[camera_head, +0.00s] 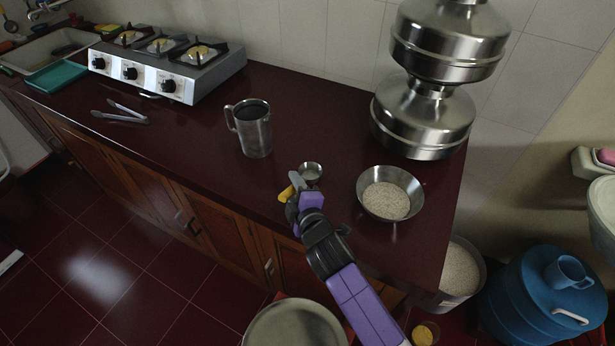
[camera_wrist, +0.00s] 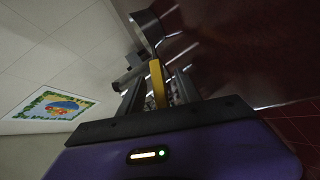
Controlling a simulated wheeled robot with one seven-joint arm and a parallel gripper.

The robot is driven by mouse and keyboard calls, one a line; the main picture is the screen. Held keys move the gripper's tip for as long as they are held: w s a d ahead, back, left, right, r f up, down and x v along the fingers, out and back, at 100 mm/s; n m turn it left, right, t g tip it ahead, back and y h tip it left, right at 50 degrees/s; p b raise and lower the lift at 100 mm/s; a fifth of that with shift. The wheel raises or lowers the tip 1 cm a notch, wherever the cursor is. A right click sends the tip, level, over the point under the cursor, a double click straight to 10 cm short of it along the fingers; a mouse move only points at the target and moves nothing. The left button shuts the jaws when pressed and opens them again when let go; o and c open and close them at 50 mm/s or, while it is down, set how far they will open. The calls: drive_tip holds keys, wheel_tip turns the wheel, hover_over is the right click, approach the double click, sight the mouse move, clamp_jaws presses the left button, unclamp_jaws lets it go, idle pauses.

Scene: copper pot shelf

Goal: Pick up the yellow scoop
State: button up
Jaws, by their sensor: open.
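The yellow scoop has a yellow handle (camera_head: 286,194) showing beside my gripper (camera_head: 297,190) near the counter's front edge. In the wrist view the yellow handle (camera_wrist: 157,82) lies between the two fingers of my gripper (camera_wrist: 158,78), which are apart on either side of it. A small metal cup (camera_head: 310,172) stands just beyond the gripper and appears to be the scoop's bowl; a metal cup also shows past the handle in the wrist view (camera_wrist: 147,28). My gripper hides part of the scoop, so the join is unclear. I cannot tell whether either finger touches the handle.
A metal bowl of rice (camera_head: 386,200) stands close to the right of my gripper. A steel jug (camera_head: 254,130) stands behind and left. Stacked steel pots (camera_head: 425,115) stand at the back right. A stove (camera_head: 165,68) and tongs (camera_head: 122,112) are at left. The counter's left middle is clear.

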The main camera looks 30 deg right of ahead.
clamp_jaws()
idle(1.4)
